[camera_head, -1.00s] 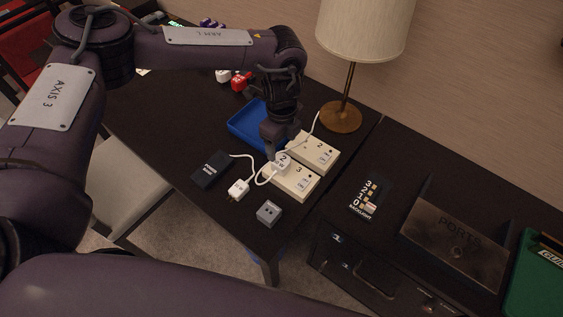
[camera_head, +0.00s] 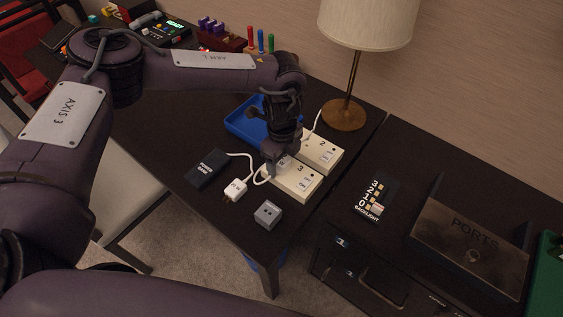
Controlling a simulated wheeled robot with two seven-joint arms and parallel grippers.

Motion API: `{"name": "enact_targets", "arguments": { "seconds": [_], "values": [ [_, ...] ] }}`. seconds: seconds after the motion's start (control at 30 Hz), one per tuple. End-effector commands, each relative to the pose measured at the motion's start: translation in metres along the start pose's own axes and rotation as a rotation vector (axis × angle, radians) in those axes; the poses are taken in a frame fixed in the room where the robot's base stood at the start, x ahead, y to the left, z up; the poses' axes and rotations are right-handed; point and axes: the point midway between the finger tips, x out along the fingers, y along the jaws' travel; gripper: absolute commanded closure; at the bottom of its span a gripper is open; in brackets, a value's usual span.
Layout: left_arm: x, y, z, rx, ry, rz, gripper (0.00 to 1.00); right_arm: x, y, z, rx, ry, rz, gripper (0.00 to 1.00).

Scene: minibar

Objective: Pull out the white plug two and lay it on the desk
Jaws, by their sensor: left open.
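My left gripper (camera_head: 277,168) is open and points down over the far-left end of the cream socket block marked 3 (camera_head: 297,186). Its fingers are around or just above the white plug there, which they mostly hide, so I cannot tell whether they touch it. A white cable curls out beside the fingers. The socket block marked 2 (camera_head: 322,147) lies just behind, with a white cable running up towards the lamp. Another white plug (camera_head: 235,189) lies loose on the dark desk (camera_head: 180,140). My right gripper is not in view.
A black power bank (camera_head: 206,169) and a grey cube (camera_head: 268,214) lie near the front desk edge. A blue tray (camera_head: 241,125) sits behind my gripper. The lamp (camera_head: 344,115) stands at the back right. Bare desk lies left of the power bank.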

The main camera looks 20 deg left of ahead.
Motion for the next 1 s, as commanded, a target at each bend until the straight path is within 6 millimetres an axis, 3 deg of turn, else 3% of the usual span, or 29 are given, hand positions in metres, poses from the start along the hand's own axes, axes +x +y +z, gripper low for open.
{"name": "enact_targets", "arguments": {
  "seconds": [1.0],
  "values": [
    [-0.0004,0.0014,0.0,0.0,0.0,0.0,0.33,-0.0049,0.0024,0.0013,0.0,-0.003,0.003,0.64]
  ]
}}
